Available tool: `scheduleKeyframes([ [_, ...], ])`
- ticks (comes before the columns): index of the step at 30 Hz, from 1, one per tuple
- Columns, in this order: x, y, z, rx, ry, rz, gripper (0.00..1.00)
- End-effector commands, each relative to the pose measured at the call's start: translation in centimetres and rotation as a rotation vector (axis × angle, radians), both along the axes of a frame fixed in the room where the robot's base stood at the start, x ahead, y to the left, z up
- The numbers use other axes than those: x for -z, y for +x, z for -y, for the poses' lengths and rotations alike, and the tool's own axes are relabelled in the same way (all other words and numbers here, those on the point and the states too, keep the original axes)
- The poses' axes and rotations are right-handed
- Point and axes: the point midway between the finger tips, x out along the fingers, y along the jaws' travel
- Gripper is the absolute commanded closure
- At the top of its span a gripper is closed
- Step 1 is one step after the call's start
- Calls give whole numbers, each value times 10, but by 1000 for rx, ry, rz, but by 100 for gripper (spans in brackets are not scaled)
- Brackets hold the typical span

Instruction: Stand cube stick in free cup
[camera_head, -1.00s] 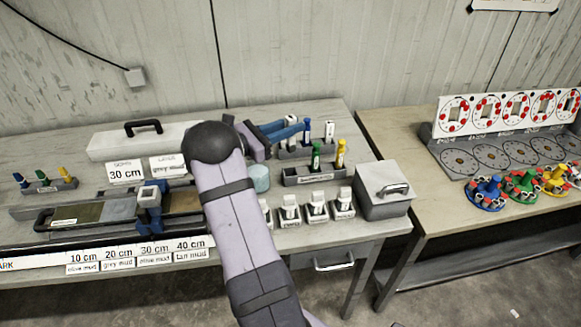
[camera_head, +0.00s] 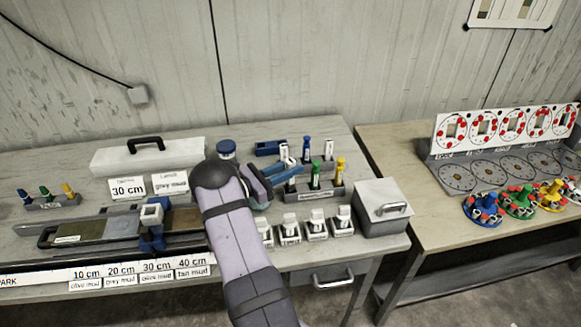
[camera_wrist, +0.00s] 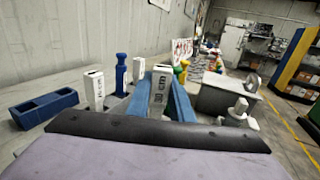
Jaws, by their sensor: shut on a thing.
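My gripper (camera_head: 290,172), with blue fingers, is shut on a white stick (camera_wrist: 160,92) with dark lettering, upright between the fingers in the wrist view. In the head view the fingers reach right, just left of the rack with green and yellow tools, and the held stick is hard to make out. A similar white stick (camera_head: 328,149) stands in the back rack beside a blue-topped tool (camera_head: 306,149). A blue block with two square openings (camera_head: 270,149) lies behind the gripper; it also shows in the wrist view (camera_wrist: 45,108). I cannot tell which cup is free.
Several small white holders (camera_head: 316,228) stand along the front edge, left of a grey lidded box (camera_head: 382,205). A green tool (camera_head: 315,174) and a yellow tool (camera_head: 340,172) stand in the front rack. A core tray (camera_head: 95,230) lies left. A blue-lidded jar (camera_head: 226,149) stands behind my arm.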

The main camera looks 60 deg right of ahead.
Motion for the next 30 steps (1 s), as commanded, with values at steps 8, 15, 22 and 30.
scheduleKeyframes([
  [8,4,0,0,0,-2,1,98],
  [15,9,0,0,0,-1,1,98],
  [22,14,0,0,0,-1,1,98],
  [30,15,0,0,0,0,1,68],
])
